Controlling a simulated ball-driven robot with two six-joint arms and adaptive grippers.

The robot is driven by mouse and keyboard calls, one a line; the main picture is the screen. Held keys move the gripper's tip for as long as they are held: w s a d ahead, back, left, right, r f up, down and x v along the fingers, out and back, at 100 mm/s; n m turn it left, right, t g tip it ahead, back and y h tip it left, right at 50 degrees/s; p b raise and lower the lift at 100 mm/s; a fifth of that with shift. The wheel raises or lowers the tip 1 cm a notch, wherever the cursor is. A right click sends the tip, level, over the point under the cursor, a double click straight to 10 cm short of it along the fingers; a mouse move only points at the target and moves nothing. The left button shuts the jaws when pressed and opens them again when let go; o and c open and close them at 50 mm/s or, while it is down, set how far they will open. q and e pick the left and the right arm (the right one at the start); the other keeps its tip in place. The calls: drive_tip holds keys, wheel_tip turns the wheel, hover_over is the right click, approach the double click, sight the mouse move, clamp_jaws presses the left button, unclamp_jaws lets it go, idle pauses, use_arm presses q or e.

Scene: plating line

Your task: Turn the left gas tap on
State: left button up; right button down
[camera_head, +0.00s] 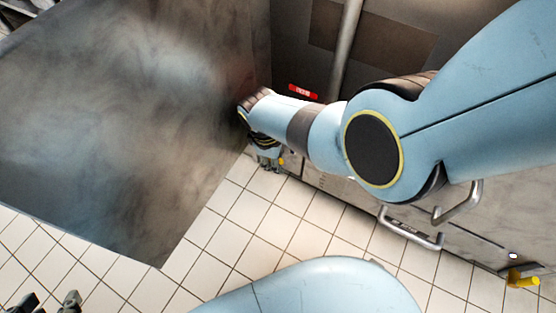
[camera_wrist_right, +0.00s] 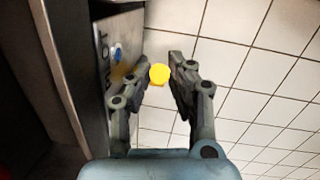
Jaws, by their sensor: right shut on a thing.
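The left gas tap shows as a round yellow end (camera_wrist_right: 159,75) between my right gripper's fingers in the right wrist view. In the head view only a small yellow bit (camera_head: 281,161) of it shows beside the gripper. My right gripper (camera_wrist_right: 163,68) is shut on the tap, one finger on each side; in the head view it is low against the appliance front (camera_head: 268,158). The tap's stem and exact angle are hidden. My left gripper (camera_head: 47,302) is open and empty at the bottom left edge, far from the tap.
A second yellow tap (camera_head: 522,280) sits at the far right. Bar handles (camera_head: 412,229) stick out from the appliance front. A large metal surface (camera_head: 120,110) fills the left. A red label (camera_head: 303,92) and a grey pipe (camera_head: 345,45) are behind my right arm. The tiled floor (camera_head: 250,235) is clear.

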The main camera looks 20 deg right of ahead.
drive_tip(key=c, duration=1.5)
unclamp_jaws()
